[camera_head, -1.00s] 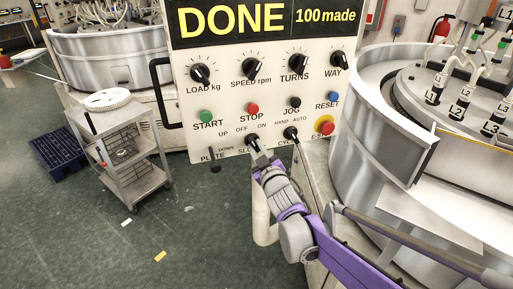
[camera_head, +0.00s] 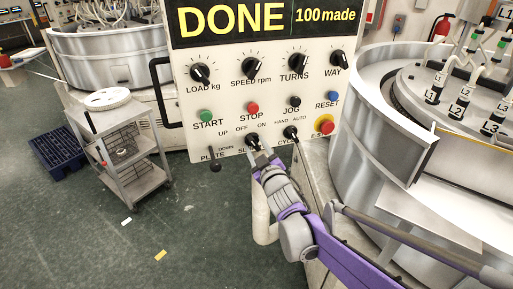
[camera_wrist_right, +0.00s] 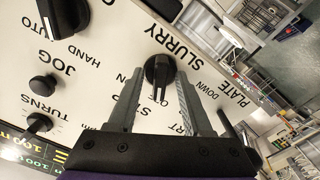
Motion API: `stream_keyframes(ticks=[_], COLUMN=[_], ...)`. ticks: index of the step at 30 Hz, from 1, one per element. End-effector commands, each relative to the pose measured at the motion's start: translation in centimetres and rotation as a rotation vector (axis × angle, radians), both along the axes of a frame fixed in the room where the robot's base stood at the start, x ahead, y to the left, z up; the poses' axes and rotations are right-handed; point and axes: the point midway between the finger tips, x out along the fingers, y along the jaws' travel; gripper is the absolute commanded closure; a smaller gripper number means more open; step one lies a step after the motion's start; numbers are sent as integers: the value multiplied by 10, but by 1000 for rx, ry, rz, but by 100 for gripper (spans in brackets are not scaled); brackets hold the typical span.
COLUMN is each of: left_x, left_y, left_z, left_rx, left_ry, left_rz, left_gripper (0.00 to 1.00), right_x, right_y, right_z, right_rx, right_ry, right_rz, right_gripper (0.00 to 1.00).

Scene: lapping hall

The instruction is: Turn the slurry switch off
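The slurry switch (camera_head: 252,140) is a black rotary knob low on the white control panel, with OFF and ON printed above it. In the right wrist view the knob (camera_wrist_right: 158,70) shows beside the word SLURRY, its pointer aimed down the picture. My right gripper (camera_head: 258,150) is at the knob in the head view. In the wrist view its two grey fingers (camera_wrist_right: 158,100) are apart, one on each side of the pointer, with gaps visible. The fingers and palm hide the OFF and ON marks there, so I cannot read the setting. My left gripper is not in view.
The cycle switch (camera_head: 290,132) is close on the right, and the plate lever (camera_head: 215,164) on the left. The red emergency stop (camera_head: 325,124) is further right. A round steel machine (camera_head: 350,150) borders the arm.

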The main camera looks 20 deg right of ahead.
Motion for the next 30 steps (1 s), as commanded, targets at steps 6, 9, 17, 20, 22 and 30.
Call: stream_keyframes(ticks=[6,9,17,20,22,30], left_x=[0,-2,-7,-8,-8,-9], left_y=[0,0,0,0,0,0], left_z=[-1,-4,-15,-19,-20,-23], left_rx=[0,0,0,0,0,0], left_ry=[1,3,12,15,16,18], left_rz=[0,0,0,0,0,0], left_gripper=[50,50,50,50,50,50], right_x=[-3,-12,-59,-76,-86,-107], right_y=[0,-1,-3,-4,-5,-6], right_z=[0,-1,-3,-2,-2,0], right_rx=[1,0,1,-1,0,-1], right_ry=[1,1,2,1,1,0], right_rz=[-1,-1,-1,-1,-1,0], right_gripper=[50,50,50,50,50,50])
